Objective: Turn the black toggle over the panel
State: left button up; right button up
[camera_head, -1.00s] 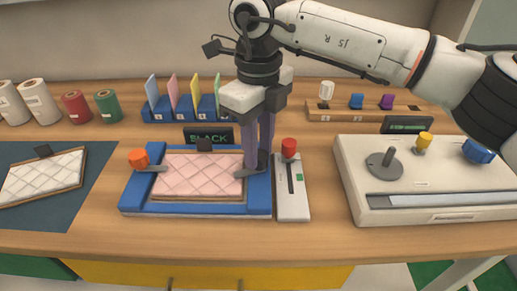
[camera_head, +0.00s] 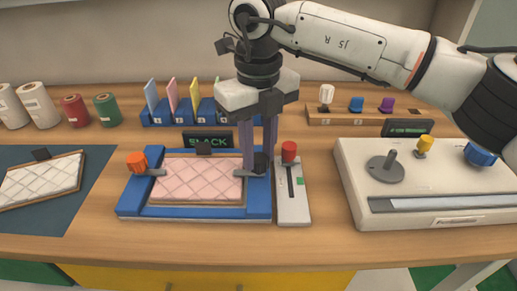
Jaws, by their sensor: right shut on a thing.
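The pink quilted panel (camera_head: 197,181) lies in the blue frame (camera_head: 187,212). The black toggle (camera_head: 260,163) stands at the frame's right side, and its grey bar (camera_head: 249,173) points left over the panel's right edge. My right gripper (camera_head: 259,166) comes down from above and is shut on the black toggle, one finger on each side. The fingers partly hide the toggle. An orange toggle (camera_head: 137,161) on the left side has its grey bar over the panel's left edge. My left gripper is out of view.
A white slider box with a red knob (camera_head: 289,151) stands close right of the frame. A large white console (camera_head: 400,150) is further right. Behind are a blue rack of cards (camera_head: 160,118) and a small sign reading BLACK (camera_head: 208,140).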

aim_at(258, 157)
jog(key=o, duration=1.1)
jog(key=shift+c, duration=0.2)
notch_tip(258, 157, up, 10)
jog(key=shift+r, duration=0.2)
